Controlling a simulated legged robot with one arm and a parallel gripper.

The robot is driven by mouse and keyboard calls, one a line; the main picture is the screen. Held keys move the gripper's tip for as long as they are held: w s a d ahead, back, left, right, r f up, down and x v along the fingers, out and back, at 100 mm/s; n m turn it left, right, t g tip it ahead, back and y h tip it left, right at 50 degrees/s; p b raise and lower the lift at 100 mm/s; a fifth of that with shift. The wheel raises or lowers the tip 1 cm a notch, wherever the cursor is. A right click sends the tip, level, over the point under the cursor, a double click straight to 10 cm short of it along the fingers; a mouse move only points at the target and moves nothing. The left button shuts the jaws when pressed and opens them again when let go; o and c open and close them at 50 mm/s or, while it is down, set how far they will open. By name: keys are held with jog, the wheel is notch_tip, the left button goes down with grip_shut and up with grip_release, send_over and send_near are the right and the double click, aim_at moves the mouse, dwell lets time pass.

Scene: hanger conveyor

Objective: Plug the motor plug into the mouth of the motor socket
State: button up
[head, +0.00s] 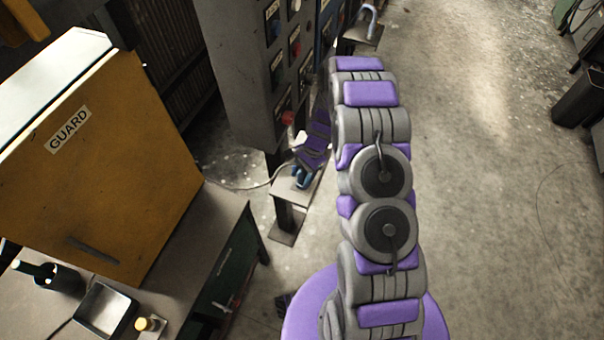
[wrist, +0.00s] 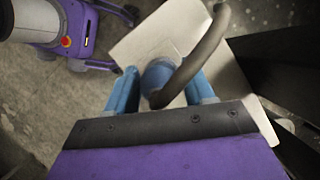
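A blue plug with a thick grey cable (wrist: 205,50) curving up from it, which I take for the motor plug (wrist: 158,75), is over a pale plate in the wrist view. My gripper (wrist: 161,88) has one blue finger on each side of it. The fingers look very close to the plug; whether they touch it is not clear. In the head view my gripper (head: 302,174) points down at a small stand (head: 291,216) in front of the grey control cabinet. I cannot make out the motor socket's mouth for certain.
The grey cabinet (head: 239,75) with buttons stands behind my gripper. A second small stand (head: 362,34) with a purple-blue piece is at the top. A yellow GUARD box (head: 110,170) and bench are at left. A thin cable (head: 245,187) lies between. Open floor lies right.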

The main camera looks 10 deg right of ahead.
jog(key=shift+o, duration=0.4)
jog(key=o, duration=0.5)
jog(key=shift+p+v, duration=1.7)
jog(key=shift+v, duration=6.95)
jog(key=shift+w+d, duration=0.1)
